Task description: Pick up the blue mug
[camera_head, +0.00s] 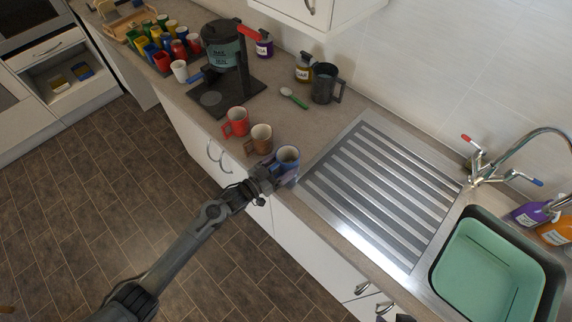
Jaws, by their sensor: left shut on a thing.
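The blue mug (288,156) stands upright at the front edge of the counter, left of the metal drainer. My left gripper (269,174) is at its front-left side and is shut on it. The fingers cover part of the mug, so the exact grip is hard to see. The mug looks to be on or very close to the counter; I cannot tell which. My right gripper is not in view.
A brown mug (260,138) and a red mug (237,121) stand just left of the blue mug. Behind them are a coffee maker (222,55), a green spoon (294,97) and a dark jug (325,84). The ribbed drainer (380,190) is bare.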

